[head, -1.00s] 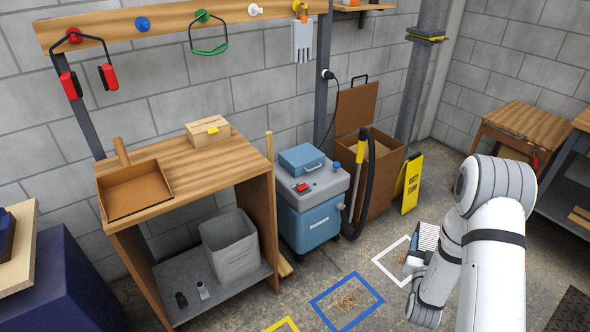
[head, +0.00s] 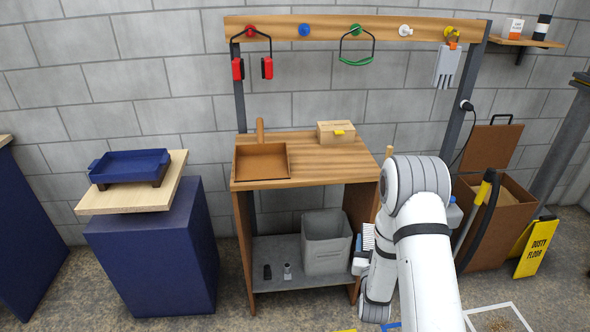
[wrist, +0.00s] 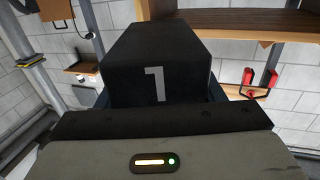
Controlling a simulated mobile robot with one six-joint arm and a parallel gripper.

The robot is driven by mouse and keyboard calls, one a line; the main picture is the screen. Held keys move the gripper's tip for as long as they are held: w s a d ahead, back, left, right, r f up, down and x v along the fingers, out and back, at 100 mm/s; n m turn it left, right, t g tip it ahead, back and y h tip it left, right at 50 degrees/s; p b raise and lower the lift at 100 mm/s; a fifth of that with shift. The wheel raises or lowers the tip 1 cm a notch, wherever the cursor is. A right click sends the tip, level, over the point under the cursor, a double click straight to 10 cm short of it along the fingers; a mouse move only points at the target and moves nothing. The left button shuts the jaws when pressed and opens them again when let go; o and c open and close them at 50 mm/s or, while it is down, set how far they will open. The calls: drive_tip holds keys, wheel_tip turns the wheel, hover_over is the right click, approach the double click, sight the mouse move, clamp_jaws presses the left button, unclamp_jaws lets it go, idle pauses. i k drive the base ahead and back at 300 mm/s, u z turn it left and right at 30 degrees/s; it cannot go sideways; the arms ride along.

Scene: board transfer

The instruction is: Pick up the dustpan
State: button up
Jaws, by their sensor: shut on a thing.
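The dustpan (head: 262,160) is a brown, flat, open pan with a wooden handle pointing up at its back. It lies on the left part of the wooden workbench top (head: 315,163). My gripper (head: 361,262) is low, in front of the bench's right side, well apart from the dustpan. It is shut on what looks like a brush (head: 368,237) with pale bristles and a bit of blue; my arm hides part of it. In the wrist view a dark block marked "1" fills the middle, and the fingertips cannot be made out.
A cardboard box (head: 336,132) sits right of the dustpan. A grey bin (head: 326,247) stands on the lower shelf. A blue tray (head: 130,166) rests on a board on a blue pedestal (head: 160,255) at left. A yellow floor sign (head: 536,246) stands at right. Floor between pedestal and bench is narrow.

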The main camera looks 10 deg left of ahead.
sight(260, 161)
drive_tip(key=z, duration=0.45)
drive_tip(key=i, duration=0.15)
drive_tip(key=u, duration=1.7)
drive_tip(key=i, duration=0.45)
drive_tip(key=z, duration=0.5)
drive_tip(key=k, duration=0.4)
drive_tip(key=u, duration=0.35)
